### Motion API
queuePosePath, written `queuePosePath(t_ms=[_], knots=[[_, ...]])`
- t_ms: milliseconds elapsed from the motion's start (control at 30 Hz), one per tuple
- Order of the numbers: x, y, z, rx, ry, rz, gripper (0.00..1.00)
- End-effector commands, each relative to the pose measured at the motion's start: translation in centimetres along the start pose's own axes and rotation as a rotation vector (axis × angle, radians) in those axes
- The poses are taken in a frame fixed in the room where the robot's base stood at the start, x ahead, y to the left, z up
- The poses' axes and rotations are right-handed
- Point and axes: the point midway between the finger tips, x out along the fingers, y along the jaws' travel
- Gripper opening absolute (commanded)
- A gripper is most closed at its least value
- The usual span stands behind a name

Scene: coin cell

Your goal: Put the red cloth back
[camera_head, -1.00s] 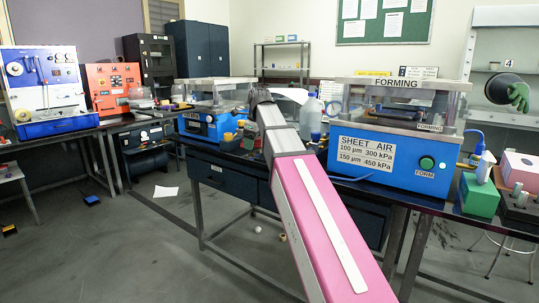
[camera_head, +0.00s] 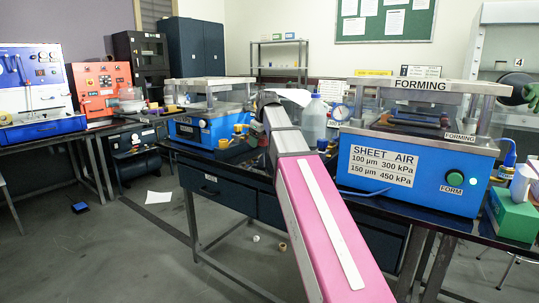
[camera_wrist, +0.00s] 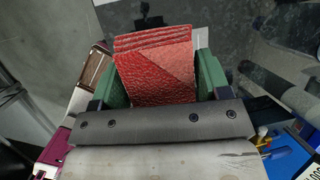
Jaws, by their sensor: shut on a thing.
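The red cloth (camera_wrist: 155,75) shows in the wrist view as a folded, textured red stack with several layers at its far edge. My gripper (camera_wrist: 161,78) is shut on it, with one green finger on each side. The cloth is held up, with grey floor seen beyond it. In the head view my pink and grey arm reaches out over the bench, and its far end hides the gripper and the cloth.
A blue forming press (camera_head: 410,170) stands on the dark bench on the right, with a green box (camera_head: 512,213) beside it. A second blue press (camera_head: 200,128) and a clear bottle (camera_head: 313,120) stand farther back. White paper (camera_head: 159,197) lies on the open floor at left.

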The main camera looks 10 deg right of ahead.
Motion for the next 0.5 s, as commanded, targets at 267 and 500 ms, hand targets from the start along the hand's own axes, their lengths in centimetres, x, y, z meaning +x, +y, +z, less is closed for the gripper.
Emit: queuePosePath(t_ms=[267,500], knots=[[2.4,-3.5,-2.8,0.001,0.0,0.001,0.32],[3.4,-3.8,-3.5,-0.001,0.0,0.001,0.32]])
